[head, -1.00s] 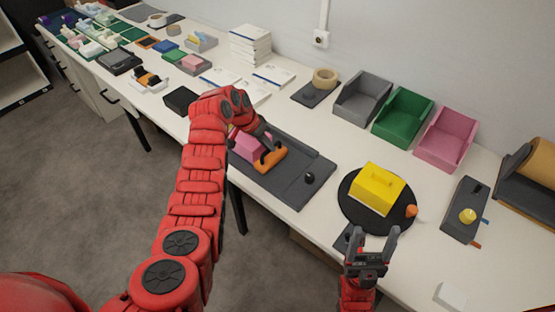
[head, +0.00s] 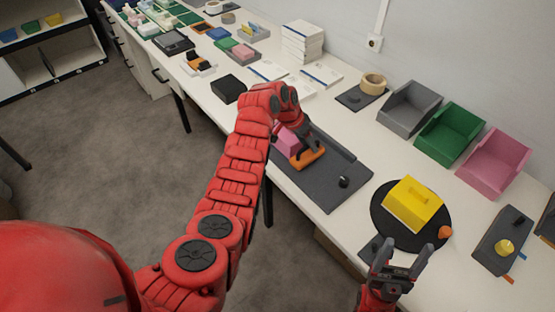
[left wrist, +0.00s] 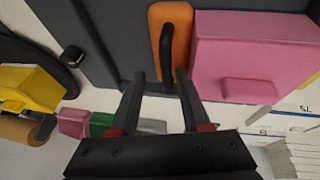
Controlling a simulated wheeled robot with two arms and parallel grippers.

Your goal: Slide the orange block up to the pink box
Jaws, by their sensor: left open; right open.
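The orange block (head: 308,159) lies on the dark grey board (head: 325,190) and has a dark upright handle (left wrist: 166,48). The pink box (head: 289,141) is right beside it on the board, to its left in the head view. In the left wrist view the pink box (left wrist: 255,50) and the orange block (left wrist: 180,20) lie side by side with hardly any gap; I cannot tell whether they touch. My left gripper (left wrist: 162,80) is open, its fingers on either side of the handle; my arm partly hides this in the head view. My right gripper (head: 402,262) is open and empty near the table's front edge.
A black knob (head: 344,182) stands on the board's right part. A yellow block (head: 413,203) sits on a round black plate (head: 385,222) further right. Grey (head: 408,112), green (head: 450,135) and pink (head: 494,166) bins line the wall. A black box (head: 229,89) is to the left.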

